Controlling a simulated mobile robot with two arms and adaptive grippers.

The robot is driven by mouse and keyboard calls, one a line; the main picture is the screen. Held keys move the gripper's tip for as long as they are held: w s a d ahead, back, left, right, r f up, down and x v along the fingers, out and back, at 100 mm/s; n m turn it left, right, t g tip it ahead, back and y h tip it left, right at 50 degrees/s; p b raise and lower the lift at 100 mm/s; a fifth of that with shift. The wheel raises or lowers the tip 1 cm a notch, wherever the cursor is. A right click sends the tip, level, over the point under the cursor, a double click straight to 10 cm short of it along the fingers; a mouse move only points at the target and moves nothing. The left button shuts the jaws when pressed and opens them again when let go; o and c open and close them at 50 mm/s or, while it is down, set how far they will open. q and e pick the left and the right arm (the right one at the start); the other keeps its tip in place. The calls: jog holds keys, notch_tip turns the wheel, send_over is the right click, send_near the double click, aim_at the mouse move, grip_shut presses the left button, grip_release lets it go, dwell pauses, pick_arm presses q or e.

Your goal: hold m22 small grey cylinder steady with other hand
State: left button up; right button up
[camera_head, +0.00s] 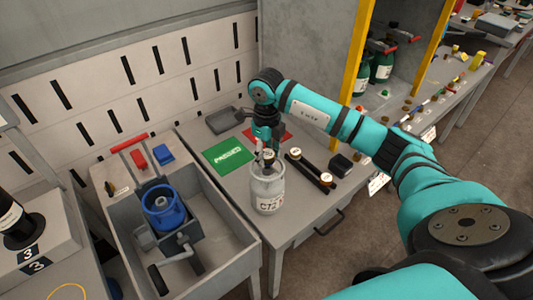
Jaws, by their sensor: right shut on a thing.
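My right gripper (266,150) reaches down over the table, its fingers just above the mouth of a light grey jar (268,190) marked "CT2". It is shut on a small cylinder (269,155) with a pale top, which shows only in part between the fingers. I cannot read a mark on it, so I cannot tell that it is m22. Whether its lower end is inside the jar's mouth is unclear. My left gripper is not in view.
A green "PASSED" mat (228,155), a red mat (275,132) and a dark tray (224,121) lie behind the jar. Black pieces with pale round ends (326,179) lie right of it. A grey bin (240,263) with a blue drum (162,208) stands left.

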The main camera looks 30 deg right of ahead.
jog(key=shift+f+b, duration=0.8)
jog(key=shift+f, duration=0.25)
jog(key=o, duration=0.6)
jog(key=c, duration=0.7)
jog(key=o, duration=1.1)
jog(key=shift+s, duration=0.1)
